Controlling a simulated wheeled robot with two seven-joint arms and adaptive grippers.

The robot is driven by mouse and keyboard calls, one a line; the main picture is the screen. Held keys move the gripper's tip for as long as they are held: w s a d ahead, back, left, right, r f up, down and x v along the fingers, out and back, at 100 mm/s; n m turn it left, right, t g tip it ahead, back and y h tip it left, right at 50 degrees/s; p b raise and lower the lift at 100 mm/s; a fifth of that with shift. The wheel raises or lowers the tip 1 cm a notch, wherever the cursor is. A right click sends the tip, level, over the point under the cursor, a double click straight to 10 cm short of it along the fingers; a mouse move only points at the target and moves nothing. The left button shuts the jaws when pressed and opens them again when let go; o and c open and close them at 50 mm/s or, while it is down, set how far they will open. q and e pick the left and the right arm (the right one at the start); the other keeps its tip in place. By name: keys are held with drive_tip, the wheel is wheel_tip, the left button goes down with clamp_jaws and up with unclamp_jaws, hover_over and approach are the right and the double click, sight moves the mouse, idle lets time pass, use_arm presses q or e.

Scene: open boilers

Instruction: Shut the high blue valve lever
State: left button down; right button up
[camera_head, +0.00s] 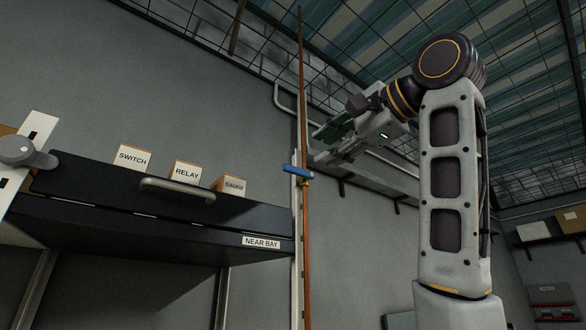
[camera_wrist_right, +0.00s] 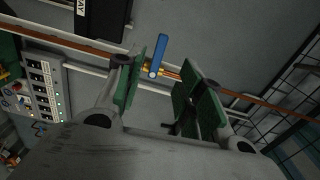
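The blue valve lever (camera_head: 297,171) sits on a thin, upright copper pipe (camera_head: 306,235) and points left, roughly crosswise to the pipe. My right gripper (camera_head: 323,144) is to the right of the pipe and a little above the lever, open and empty, with green finger pads. In the right wrist view the blue lever (camera_wrist_right: 160,52) appears in the gap between the two spread fingers, with its brass valve body at its lower end. I see no contact between fingers and lever; the remaining depth is hard to judge. My left gripper is not in view.
A black shelf (camera_head: 185,232) marked NEAR BAY ends just left of the pipe, with boxes marked SWITCH (camera_head: 133,157), RELAY (camera_head: 184,172) and GAUGE (camera_head: 232,186) on it. A pale upright (camera_head: 297,255) stands close by the pipe. Wire mesh hangs overhead.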

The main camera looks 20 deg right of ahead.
sight(294, 169)
drive_tip(key=p+x, duration=0.4)
drive_tip(key=x, duration=0.8)
drive_tip(key=shift+w+a, duration=0.1)
drive_tip(key=shift+w, duration=0.2)
drive_tip(key=shift+c, duration=0.5)
clamp_jaws()
